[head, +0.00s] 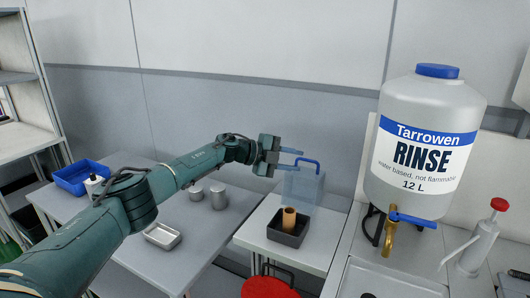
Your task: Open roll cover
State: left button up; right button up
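A clear, pale blue box-like cover (304,188) with a blue handle (308,161) on top stands on a small white table. A brown upright roll (289,219) stands in a dark square tray (283,238) in front of it. I cannot tell whether the cover is hinged to anything. My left gripper (290,159) comes in from the left, its two fingers pointing right and spread apart. The fingertips are beside the handle at the cover's top; I cannot tell whether they touch it. Nothing shows between the fingers. My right gripper is not in view.
A large Tarrowen RINSE bottle (421,150) with a brass tap (390,238) stands at right, near a red-topped pump bottle (482,238). The left table holds a blue bin (82,178), two metal cans (218,196) and a metal tray (162,236). A red stool (268,288) is below.

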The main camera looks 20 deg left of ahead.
pick_arm(q)
jog(key=v, duration=0.9)
jog(key=shift+s+a, duration=0.2)
jog(key=shift+a, duration=0.05)
jog(key=shift+c, duration=0.3)
